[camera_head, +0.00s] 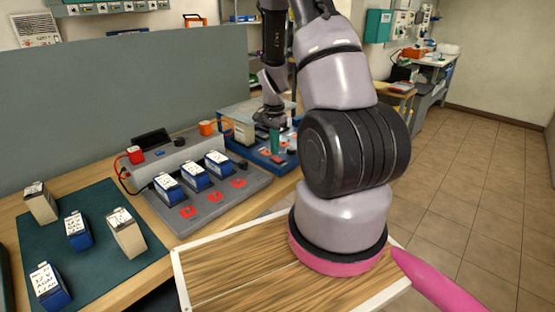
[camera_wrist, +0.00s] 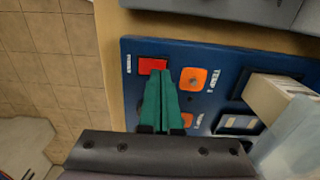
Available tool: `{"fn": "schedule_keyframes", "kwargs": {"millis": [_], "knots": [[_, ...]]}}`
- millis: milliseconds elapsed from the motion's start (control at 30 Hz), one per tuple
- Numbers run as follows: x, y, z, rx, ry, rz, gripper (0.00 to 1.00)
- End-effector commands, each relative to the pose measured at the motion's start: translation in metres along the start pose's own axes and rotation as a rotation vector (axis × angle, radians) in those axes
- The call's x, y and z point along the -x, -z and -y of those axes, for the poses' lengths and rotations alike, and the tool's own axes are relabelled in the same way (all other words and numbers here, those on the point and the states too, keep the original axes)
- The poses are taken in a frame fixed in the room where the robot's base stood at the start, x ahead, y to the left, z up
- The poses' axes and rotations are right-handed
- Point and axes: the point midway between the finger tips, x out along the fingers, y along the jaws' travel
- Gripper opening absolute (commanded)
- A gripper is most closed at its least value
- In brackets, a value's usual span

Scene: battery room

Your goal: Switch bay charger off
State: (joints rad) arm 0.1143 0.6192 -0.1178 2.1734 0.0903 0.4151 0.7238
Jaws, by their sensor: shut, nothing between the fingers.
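The grey bay charger (camera_head: 160,213) stands on the bench at the centre left of the head view. Three blue-and-white batteries (camera_head: 195,176) sit in its bays, with red squares in front of them. A grey box with a dark display (camera_head: 151,139) and a black knob (camera_head: 180,142) stands behind the bays. My gripper (camera_head: 275,140) is right of the charger, above a blue panel (camera_head: 262,156). In the wrist view its green fingers (camera_wrist: 162,74) are together and empty, their tips near a red rectangle (camera_wrist: 152,66) and an orange knob (camera_wrist: 192,79). I cannot tell whether they touch the panel.
A pale battery block (camera_head: 244,131) stands on the blue panel; it is also large in the wrist view (camera_wrist: 268,98). A grey partition (camera_head: 100,105) runs behind the bench. Tiled floor is open at right.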

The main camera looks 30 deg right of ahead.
Motion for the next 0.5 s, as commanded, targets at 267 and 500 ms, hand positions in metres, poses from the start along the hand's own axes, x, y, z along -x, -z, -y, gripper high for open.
{"fn": "schedule_keyframes", "kwargs": {"millis": [267, 500], "knots": [[-0.0045, 0.0001, 0.0001, 0.0, 0.0, 0.0, 0.0], [-0.0079, 0.0001, 0.0002, 0.0, 0.0, 0.0, 0.0]]}}
